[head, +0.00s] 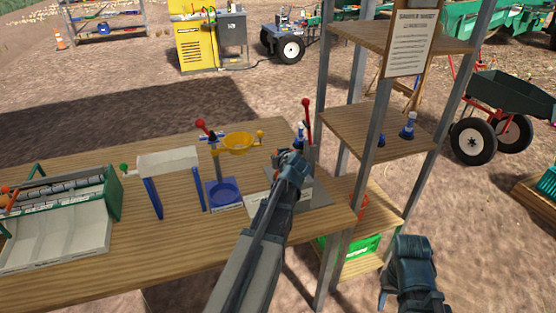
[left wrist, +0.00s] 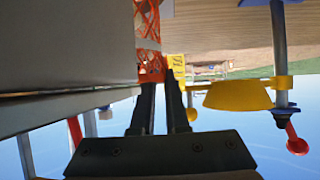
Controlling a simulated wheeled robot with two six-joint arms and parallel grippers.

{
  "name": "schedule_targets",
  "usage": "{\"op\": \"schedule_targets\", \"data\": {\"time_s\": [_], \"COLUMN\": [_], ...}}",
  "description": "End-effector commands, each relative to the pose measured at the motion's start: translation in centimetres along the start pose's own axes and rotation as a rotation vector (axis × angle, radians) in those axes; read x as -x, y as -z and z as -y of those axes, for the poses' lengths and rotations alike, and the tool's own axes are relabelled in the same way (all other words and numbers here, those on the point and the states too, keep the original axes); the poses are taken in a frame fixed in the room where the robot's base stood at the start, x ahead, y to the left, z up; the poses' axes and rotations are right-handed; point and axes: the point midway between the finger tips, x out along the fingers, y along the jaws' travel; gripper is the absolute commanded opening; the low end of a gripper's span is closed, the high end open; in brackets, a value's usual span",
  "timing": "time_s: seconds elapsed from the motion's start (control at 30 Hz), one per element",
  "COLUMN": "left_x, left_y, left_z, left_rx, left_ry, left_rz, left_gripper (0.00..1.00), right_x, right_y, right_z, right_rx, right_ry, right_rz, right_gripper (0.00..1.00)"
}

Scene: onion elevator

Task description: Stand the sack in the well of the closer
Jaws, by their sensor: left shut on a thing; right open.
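The closer has a yellow ring (head: 238,141) on a post with a red-knobbed lever, above a round blue well (head: 224,188). My left gripper (head: 294,157) is to the right of the closer, over a grey machine with a red lever. In the left wrist view, its narrow dark fingers (left wrist: 162,92) are shut on an orange mesh sack (left wrist: 148,40). The yellow ring also shows there (left wrist: 236,94), apart from the sack. In the head view my left gripper hides the sack. My right gripper (head: 411,247) is open at the lower right, its fingertips unclear.
A white-topped stand (head: 168,162) on blue legs and a green-sided tray (head: 58,235) stand left on the wooden table (head: 190,255). A metal-post shelf (head: 380,125) rises close on the right, with small blue items on it. A grey wall fills the left of the wrist view.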

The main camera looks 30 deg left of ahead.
Motion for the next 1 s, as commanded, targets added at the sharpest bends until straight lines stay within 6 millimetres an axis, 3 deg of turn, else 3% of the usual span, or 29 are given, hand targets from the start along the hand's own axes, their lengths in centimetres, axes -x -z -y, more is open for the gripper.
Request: {"op": "schedule_targets", "data": {"time_s": [0.1,0.13,0.3,0.63,0.77,1.0], "left_x": [-0.1,-0.1,-0.1,0.2,2.1,7.2], "left_y": [-0.2,-0.1,-0.1,0.2,0.2,0.3], "left_z": [0.0,0.0,0.0,0.0,0.1,0.1], "left_rx": [0.000,0.000,0.000,0.000,-0.001,-0.002], "left_ry": [0.000,0.000,0.000,0.000,-0.002,-0.002], "left_rz": [0.000,0.000,0.000,0.000,0.000,0.000], "left_gripper": [0.00,0.16,0.43,0.43,0.43,0.43], "right_x": [-0.2,-0.1,-0.1,0.2,1.2,3.9], "right_y": [0.0,0.0,0.0,0.0,-0.1,-0.2], "right_z": [0.0,0.0,0.0,0.0,-0.1,-0.4], "right_rx": [0.000,0.000,0.000,0.000,0.000,0.000], "right_ry": [0.000,0.000,0.000,0.000,0.000,0.000], "right_rz": [0.000,0.000,0.000,0.000,0.000,0.000], "right_gripper": [0.50,0.50,0.50,0.50,0.50,0.50]}}
